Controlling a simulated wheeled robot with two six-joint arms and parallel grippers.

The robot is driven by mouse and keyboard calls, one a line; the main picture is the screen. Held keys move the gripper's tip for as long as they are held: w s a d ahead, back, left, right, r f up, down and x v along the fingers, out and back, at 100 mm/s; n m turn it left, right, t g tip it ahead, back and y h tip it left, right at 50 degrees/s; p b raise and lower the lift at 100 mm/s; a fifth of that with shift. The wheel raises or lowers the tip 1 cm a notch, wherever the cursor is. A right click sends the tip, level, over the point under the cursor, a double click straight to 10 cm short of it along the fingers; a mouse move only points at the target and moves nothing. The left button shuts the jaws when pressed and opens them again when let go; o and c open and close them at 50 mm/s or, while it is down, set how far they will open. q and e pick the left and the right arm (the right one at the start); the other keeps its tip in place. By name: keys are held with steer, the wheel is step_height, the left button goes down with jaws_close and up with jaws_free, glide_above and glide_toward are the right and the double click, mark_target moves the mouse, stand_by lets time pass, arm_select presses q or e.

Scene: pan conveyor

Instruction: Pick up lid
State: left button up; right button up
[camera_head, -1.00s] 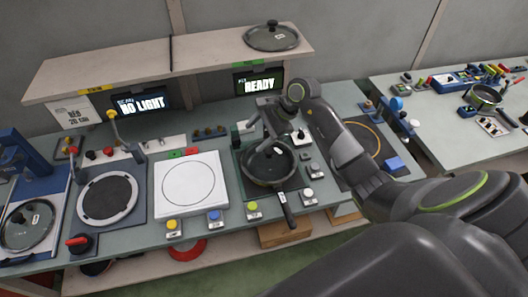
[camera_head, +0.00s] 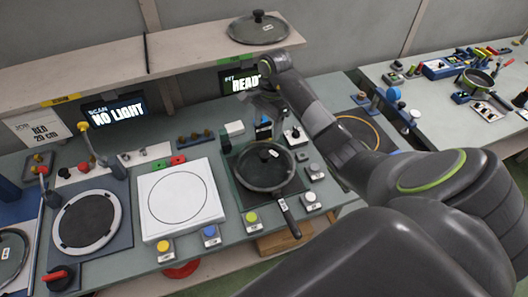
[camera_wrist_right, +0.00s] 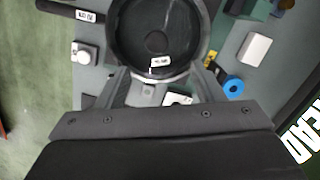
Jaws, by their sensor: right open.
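A glass lid (camera_head: 258,30) with a dark knob lies on the raised shelf at the top of the head view. A second lid (camera_head: 12,255) is cut off at the left edge. A dark pan (camera_head: 262,172) with a small white label sits at the station below the READY screen, its handle towards me. My right gripper (camera_head: 262,112) is just behind the pan, below the shelf, and partly hidden by its own arm. In the right wrist view its two fingers (camera_wrist_right: 165,85) are spread and empty, with the pan (camera_wrist_right: 150,20) beyond them. My left gripper is not in view.
The shelf (camera_head: 100,77) overhangs the back of the bench. A white square plate (camera_head: 180,200), a round dark plate (camera_head: 88,220) and several buttons occupy the bench. A blue ring-shaped part (camera_wrist_right: 233,86) is near the right finger. Another bench (camera_head: 450,115) stands at the right.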

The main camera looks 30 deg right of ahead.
mark_target(265, 154)
steer(key=f+b, duration=0.1)
steer(key=f, duration=0.1)
steer(key=f+b, duration=0.1)
steer(key=shift+s+a+f+b, duration=0.15)
steer(key=shift+a+f+b, duration=0.05)
steer(key=shift+f+b, duration=0.15)
steer(key=f+b, duration=0.2)
steer(key=f, duration=0.1)
steer(key=shift+a+b, duration=0.2)
steer(key=shift+b, duration=0.1)
arm_select(q)
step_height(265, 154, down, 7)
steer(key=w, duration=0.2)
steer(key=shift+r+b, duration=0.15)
steer(key=shift+b, duration=0.2)
arm_select(e)
steer(key=shift+f, duration=0.3)
steer(key=f+b, duration=0.4)
steer(key=f, duration=0.1)
steer(key=shift+s+a, duration=0.25)
steer(key=shift+a, duration=0.1)
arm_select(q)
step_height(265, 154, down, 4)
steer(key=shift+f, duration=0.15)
arm_select(e)
steer(key=shift+r, duration=0.1)
jaws_close()
